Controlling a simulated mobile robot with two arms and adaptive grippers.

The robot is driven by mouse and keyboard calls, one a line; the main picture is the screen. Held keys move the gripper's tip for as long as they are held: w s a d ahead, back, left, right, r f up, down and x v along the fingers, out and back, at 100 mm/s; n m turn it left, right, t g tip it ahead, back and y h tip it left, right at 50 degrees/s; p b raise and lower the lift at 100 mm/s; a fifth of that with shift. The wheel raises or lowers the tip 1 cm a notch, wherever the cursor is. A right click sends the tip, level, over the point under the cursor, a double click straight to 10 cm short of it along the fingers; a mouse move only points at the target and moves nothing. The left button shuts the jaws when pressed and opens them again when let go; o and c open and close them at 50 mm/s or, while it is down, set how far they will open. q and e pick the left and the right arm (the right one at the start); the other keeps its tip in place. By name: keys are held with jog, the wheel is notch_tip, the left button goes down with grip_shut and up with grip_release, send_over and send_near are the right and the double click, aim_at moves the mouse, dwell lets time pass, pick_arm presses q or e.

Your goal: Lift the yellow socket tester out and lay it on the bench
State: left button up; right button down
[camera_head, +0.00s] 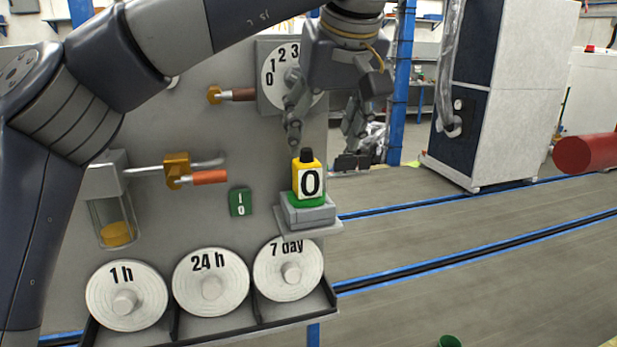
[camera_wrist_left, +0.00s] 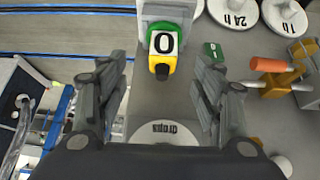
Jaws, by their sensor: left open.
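The yellow socket tester (camera_head: 299,177), with a black top and a white face marked 0, stands upright in a green and grey socket block (camera_head: 309,215) on a small ledge of the grey panel. In the left wrist view the tester (camera_wrist_left: 163,45) shows between and beyond the fingertips. My left gripper (camera_head: 322,145) is open and empty, pointing down above the tester, with its fingers apart from it. My right gripper is not in view. I cannot tell which surface is the bench.
Round discs marked 1 h (camera_head: 105,295), 24 h (camera_head: 190,285) and 7 day (camera_head: 272,275) sit in a rack below. Left of the tester are a green switch (camera_head: 240,202) and an orange-handled valve (camera_head: 210,177). A numbered dial (camera_head: 272,65) is behind the gripper.

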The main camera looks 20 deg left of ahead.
aim_at(309, 164)
pick_arm(q)
jog(key=x, duration=0.2)
jog(key=a+x, duration=0.1)
jog(key=x, duration=0.2)
jog(key=shift+w+a+r, duration=0.1)
jog(key=shift+w+r, duration=0.05)
jog(key=shift+w, duration=0.05)
jog(key=shift+p+x, duration=0.65)
jog(key=shift+x, duration=2)
jog(key=shift+r, duration=0.15)
jog(key=shift+c, duration=0.2)
jog(key=c, duration=1.2)
